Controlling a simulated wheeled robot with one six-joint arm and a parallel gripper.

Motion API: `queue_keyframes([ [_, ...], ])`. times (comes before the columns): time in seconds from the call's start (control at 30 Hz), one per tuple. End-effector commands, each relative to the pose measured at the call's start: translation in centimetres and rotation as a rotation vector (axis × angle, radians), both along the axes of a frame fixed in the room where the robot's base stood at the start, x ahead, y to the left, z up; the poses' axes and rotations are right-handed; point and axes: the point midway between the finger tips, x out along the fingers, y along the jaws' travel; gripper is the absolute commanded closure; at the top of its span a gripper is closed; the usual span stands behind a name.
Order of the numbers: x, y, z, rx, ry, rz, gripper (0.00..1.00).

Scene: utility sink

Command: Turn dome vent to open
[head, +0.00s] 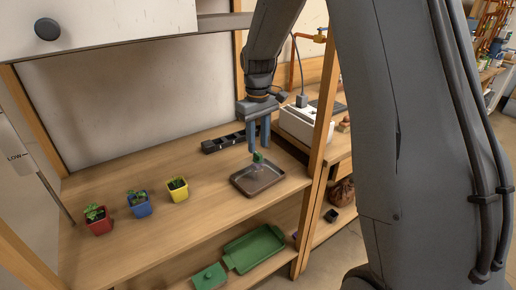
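A dark brown tray (242,184) sits near the right front of the wooden shelf top. A small green piece (258,158), which looks like the dome vent, stands above the tray's back part. A faint pale, see-through shape below it may be the clear dome; its outline is hard to make out. My gripper (258,150) points down over the tray. Its two fingers are apart, with the tips just above or beside the green piece. Contact cannot be told, and the vent's turn position is too small to read.
Red (98,220), blue (140,204) and yellow (178,190) plant pots stand at the left. A black divided holder (222,143) lies behind the tray. A wooden post (318,150) rises right of it. A green tray (254,248) lies on the lower shelf.

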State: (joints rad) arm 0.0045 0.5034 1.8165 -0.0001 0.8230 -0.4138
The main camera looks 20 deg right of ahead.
Motion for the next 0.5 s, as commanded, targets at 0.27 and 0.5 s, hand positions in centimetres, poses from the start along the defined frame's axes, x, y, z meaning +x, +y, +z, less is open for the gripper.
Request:
queue_keyframes([
  [0.27, 0.0, 0.0, -2.8, 0.000, 0.000, -0.001, 0.69],
  [0.5, 0.0, 0.0, -3.1, 0.000, -0.002, -0.001, 0.69],
])
